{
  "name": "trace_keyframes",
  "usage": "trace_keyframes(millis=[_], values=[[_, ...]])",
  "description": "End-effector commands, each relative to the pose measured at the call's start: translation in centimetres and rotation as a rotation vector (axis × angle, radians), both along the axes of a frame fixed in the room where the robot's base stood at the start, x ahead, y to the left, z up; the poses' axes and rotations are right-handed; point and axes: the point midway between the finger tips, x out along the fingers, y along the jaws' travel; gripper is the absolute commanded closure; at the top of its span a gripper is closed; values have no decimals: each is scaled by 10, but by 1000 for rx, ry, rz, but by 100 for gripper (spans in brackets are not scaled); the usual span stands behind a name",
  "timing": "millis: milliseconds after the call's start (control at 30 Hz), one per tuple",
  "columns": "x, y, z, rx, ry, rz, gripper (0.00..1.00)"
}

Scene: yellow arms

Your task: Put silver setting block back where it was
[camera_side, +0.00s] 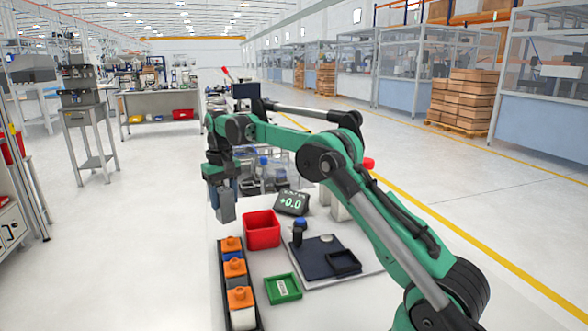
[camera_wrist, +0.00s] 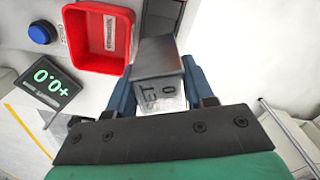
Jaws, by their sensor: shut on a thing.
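My gripper (camera_wrist: 162,98) is shut on the silver setting block (camera_wrist: 160,58), a grey metal block with dark lettering on its near face. The block sits between the blue-grey fingers and sticks out beyond them. In the side view my gripper (camera_side: 222,198) points down, with the grey block (camera_side: 227,212) at its lower end. It hangs in the air to the left of the red bin (camera_side: 262,238). The wrist view shows the block beside the red bin (camera_wrist: 84,42), overlapping its edge in the picture. I cannot tell the block's height above the surface.
A dark rack holds orange-topped pieces (camera_side: 240,298) at the front left.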

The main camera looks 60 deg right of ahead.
Motion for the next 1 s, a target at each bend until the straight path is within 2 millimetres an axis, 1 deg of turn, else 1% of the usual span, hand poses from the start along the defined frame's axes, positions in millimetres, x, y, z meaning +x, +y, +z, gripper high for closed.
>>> trace_keyframes(millis=[167,600,800,1000], values=[[1,-4,-11,0,0,-7,100],[1,-3,-58,0,1,-7,100],[0,-3,-68,0,1,-7,100],[0,-3,-69,0,1,-6,100]])
